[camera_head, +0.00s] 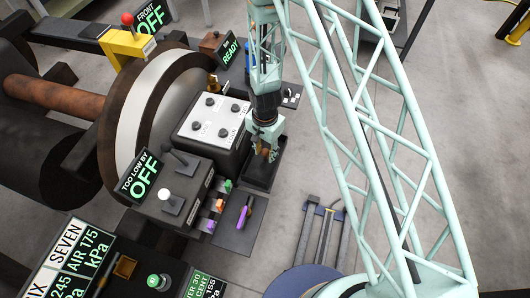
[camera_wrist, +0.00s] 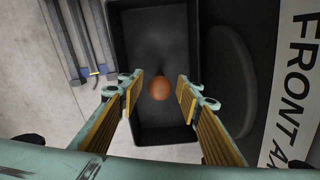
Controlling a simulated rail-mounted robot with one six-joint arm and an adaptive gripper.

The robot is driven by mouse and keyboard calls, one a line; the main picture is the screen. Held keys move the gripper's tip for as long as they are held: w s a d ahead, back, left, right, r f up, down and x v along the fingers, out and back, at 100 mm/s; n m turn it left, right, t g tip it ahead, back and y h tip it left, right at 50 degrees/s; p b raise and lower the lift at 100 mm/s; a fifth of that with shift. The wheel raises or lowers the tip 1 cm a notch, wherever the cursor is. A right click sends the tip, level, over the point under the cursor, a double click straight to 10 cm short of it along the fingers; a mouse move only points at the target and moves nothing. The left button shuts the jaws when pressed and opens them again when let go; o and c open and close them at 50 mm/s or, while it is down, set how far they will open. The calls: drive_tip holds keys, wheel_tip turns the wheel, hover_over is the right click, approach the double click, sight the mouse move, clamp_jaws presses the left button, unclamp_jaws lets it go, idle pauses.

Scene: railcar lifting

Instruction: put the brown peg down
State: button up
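The brown peg (camera_wrist: 158,88) shows in the wrist view as a rounded orange-brown end. It is inside or over the black tray (camera_wrist: 146,22), between my fingers. My gripper (camera_wrist: 158,92) is open, with a gap between each finger's yellow pad and the peg. In the head view my gripper (camera_head: 265,150) points down over the black tray (camera_head: 258,184), and its fingers partly hide what is between them. The peg's lower part is hidden, so I cannot tell whether it touches the tray floor.
A white panel with dark knobs (camera_head: 213,121) stands left of my gripper. A small dark shelf (camera_head: 230,238) with a purple tool (camera_head: 243,216) and several coloured pieces lies in front. Blue-grey rails (camera_head: 322,234) lie on the floor to the right.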

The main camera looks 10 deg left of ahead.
drive_tip(key=shift+r, duration=0.2)
idle(0.3)
wheel_tip(320, 180, up, 12)
drive_tip(key=p, duration=0.2)
idle(0.7)
idle(0.6)
idle(0.3)
